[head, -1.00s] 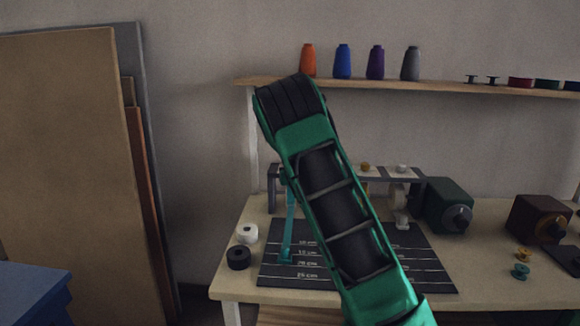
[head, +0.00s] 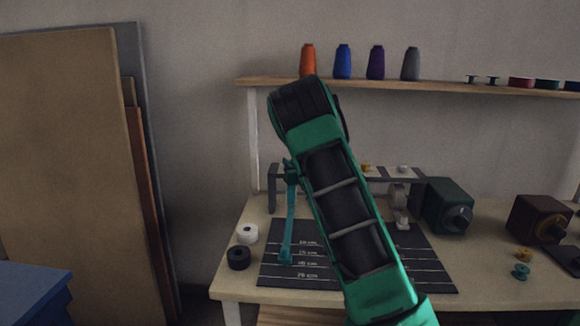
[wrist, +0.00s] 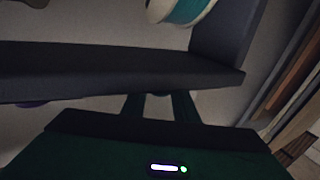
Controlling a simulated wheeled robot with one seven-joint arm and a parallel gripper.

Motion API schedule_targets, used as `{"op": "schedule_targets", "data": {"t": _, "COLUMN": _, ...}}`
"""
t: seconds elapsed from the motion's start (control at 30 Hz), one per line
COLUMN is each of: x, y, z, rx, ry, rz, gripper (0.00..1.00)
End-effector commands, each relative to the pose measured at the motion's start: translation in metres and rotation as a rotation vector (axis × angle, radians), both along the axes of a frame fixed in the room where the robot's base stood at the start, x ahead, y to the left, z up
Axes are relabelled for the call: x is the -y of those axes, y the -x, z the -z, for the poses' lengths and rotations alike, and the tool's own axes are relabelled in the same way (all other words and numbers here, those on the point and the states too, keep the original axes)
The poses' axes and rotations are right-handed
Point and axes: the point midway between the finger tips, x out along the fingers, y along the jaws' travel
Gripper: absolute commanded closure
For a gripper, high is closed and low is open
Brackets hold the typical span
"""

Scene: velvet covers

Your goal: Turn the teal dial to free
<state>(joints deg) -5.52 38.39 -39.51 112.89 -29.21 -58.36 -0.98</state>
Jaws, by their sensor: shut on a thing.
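In the wrist view my gripper (wrist: 160,106) shows as two dark green fingers reaching under a wide dark bar (wrist: 90,72). The bar hides the fingertips and what they are shut on, apparently the teal dial. A white and teal round part (wrist: 182,8) shows beyond the bar, cut by the top edge. In the head view my own green arm covers much of the dark rack (head: 273,190) on the table. A long teal piece (head: 290,222) stands at the rack's left end, its foot over the black mat. The dial's pointer and marks cannot be made out.
The black ruled mat (head: 420,270) lies on the table under the rack. A white roll (head: 247,233) and a black roll (head: 238,258) sit at left. A green motor box (head: 446,205) and a brown one (head: 538,218) stand right. A shelf (head: 450,88) with thread cones runs above.

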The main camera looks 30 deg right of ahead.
Motion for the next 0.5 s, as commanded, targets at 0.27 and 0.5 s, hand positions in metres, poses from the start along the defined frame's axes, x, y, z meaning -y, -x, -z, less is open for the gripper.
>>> {"op": "schedule_targets", "data": {"t": 0.27, "x": -0.0026, "y": -0.0017, "z": -0.0017, "rx": 0.004, "ry": -0.001, "rz": -0.005, "gripper": 0.55}}
{"op": "schedule_targets", "data": {"t": 0.5, "x": -0.0013, "y": -0.0007, "z": -0.0007, "rx": 0.002, "ry": -0.001, "rz": -0.002, "gripper": 0.55}}
